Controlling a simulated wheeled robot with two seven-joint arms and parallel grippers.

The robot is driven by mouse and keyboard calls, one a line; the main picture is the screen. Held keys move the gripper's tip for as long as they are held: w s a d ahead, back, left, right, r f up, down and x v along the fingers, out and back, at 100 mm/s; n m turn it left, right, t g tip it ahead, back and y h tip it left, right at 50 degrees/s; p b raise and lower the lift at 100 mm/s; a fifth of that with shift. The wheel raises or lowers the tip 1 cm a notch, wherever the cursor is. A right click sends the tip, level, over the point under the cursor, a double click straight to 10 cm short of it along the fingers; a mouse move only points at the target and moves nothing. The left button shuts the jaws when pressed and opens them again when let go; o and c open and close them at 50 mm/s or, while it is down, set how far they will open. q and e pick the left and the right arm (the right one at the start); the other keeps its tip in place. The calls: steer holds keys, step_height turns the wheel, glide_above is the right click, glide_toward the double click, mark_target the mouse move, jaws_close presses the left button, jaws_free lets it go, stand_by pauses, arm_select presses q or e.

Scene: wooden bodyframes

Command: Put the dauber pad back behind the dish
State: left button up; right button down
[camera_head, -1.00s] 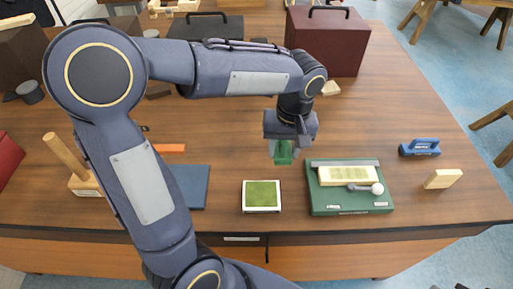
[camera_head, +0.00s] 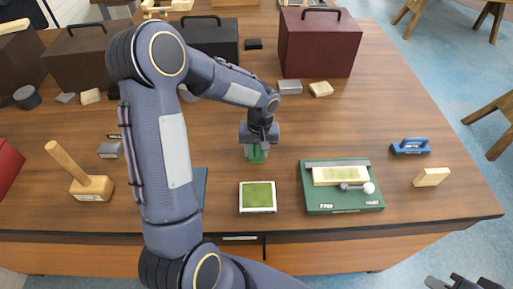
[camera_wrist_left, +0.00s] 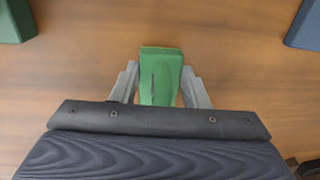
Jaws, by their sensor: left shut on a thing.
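The dauber pad, a green block (camera_head: 256,154), is between the fingers of my left gripper (camera_head: 257,150). In the left wrist view the gripper (camera_wrist_left: 160,88) is shut on the pad (camera_wrist_left: 160,70), with a finger on each side. The dish, a white square tray with a green surface (camera_head: 258,197), lies near the table's front edge. The pad is behind the dish, roughly in line with it and apart from it. I cannot tell whether the pad touches the table. My right gripper (camera_head: 462,283) shows only partly at the bottom right corner.
A green board (camera_head: 312,202) with a pale block and a ball-ended tool lies right of the dish. A blue tool (camera_head: 410,147) and a wooden block (camera_head: 431,177) lie further right. A wooden-handled block (camera_head: 92,188) stands left. Large boxes (camera_head: 318,50) stand behind.

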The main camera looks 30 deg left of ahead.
mark_target(259, 153)
arm_select(q)
steer(key=shift+f, duration=0.2)
steer(key=o, duration=0.9)
steer(key=shift+r, duration=0.1)
steer(key=shift+r, duration=0.1)
step_height(259, 153, up, 12)
steer(key=b, duration=0.1)
steer(key=s+d+r+m+t+h, duration=0.1)
steer(key=s+d+t, duration=0.1)
steer(key=s, duration=0.5)
steer(key=s+d+r+m+t+h, duration=0.1)
steer(key=s+d+m+t+h, duration=0.1)
steer(key=s, duration=0.5)
steer(key=s+d+r+m+t+h, duration=0.1)
steer(key=s+d+t, duration=0.1)
steer(key=s, duration=0.5)
steer(key=shift+s+d+r+m, duration=0.1)
steer(key=shift+s+d+m, duration=0.05)
steer(key=shift+d+m, duration=0.15)
